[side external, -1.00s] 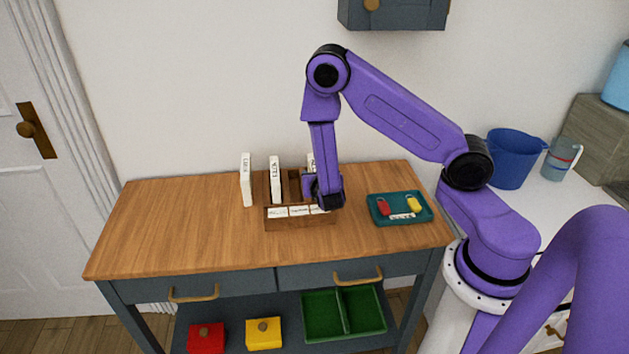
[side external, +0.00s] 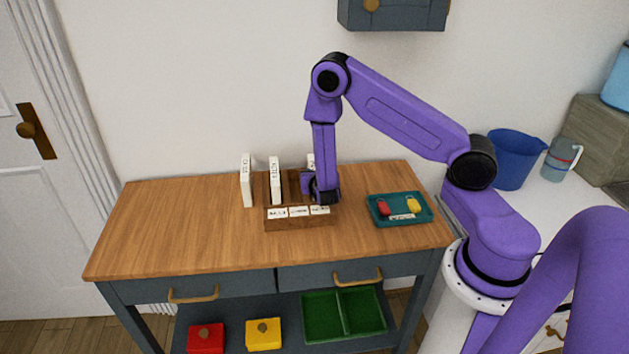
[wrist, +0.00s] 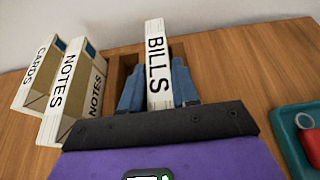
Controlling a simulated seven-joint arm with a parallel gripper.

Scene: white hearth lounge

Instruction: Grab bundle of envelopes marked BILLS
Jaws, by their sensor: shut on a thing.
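The white envelope bundle marked BILLS (wrist: 157,60) stands upright between the blue fingers of my gripper (wrist: 158,88) in the wrist view. The fingers are shut on its two sides. In the side view my gripper (side external: 313,187) is over the right part of the wooden sorter (side external: 285,225), and only the top of the BILLS bundle (side external: 311,161) shows behind it. The bundle's lower end is hidden, so I cannot tell whether it touches the sorter's floor.
The NOTES bundle (side external: 275,180) stands in the sorter's left slot. The CARDS bundle (side external: 246,181) stands just left of the sorter. A teal tray (side external: 394,219) with a red and a yellow item lies to the right. The left of the wooden top (side external: 170,225) is clear.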

